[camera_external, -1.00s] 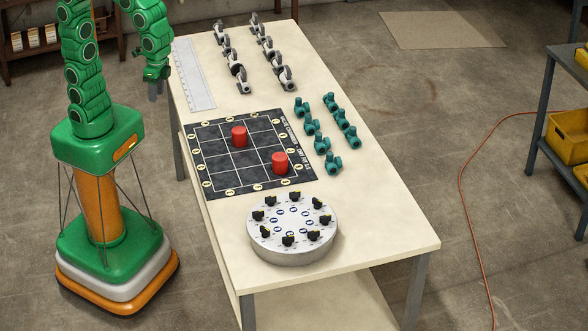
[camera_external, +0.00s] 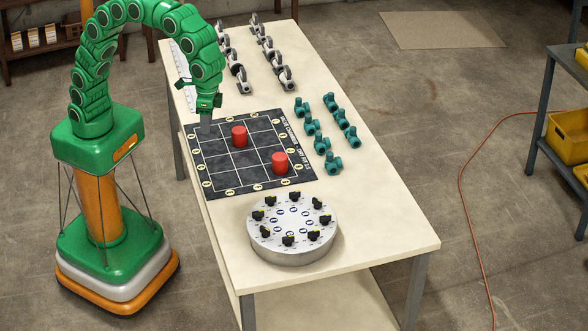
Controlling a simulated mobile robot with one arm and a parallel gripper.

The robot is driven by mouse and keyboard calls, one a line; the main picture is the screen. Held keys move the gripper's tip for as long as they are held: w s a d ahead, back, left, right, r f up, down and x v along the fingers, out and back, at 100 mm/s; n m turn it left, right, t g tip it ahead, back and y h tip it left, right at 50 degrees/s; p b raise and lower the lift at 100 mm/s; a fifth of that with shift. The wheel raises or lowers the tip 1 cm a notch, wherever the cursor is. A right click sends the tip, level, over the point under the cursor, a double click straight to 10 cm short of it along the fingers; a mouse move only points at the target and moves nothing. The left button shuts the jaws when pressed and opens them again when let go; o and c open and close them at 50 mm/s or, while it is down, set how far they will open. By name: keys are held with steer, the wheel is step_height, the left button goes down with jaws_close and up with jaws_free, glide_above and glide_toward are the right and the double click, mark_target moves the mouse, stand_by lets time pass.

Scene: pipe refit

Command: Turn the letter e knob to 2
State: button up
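A round grey dial plate (camera_external: 291,258) with several black knobs around its top stands near the front end of the table. Small blue marks ring its middle. The letters and numbers are too small to read, so I cannot tell which knob is e or where it points. My gripper (camera_external: 206,127) hangs fingers down over the back left corner of the dark grid board, well behind and left of the dial plate. It holds nothing that I can see. Its fingers are too small to tell whether they are open.
The dark grid board (camera_external: 215,169) bears two red cylinders, one near the middle (camera_external: 239,136) and one at the right (camera_external: 280,163). Teal fittings (camera_external: 323,145) and grey valves (camera_external: 244,82) stand behind on the table (camera_external: 385,215). The table right of the dial plate is clear.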

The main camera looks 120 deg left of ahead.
steer(key=w+d+f+n, duration=0.25)
steer(key=w+f, duration=0.25)
steer(key=w, duration=0.7)
steer(key=n, duration=0.2)
glide_above(258, 211)
steer(key=shift+t, duration=0.4)
step_height(258, 211, down, 8)
steer(key=shift+f, duration=4.15)
steer(key=shift+c, duration=0.3)
jaws_close()
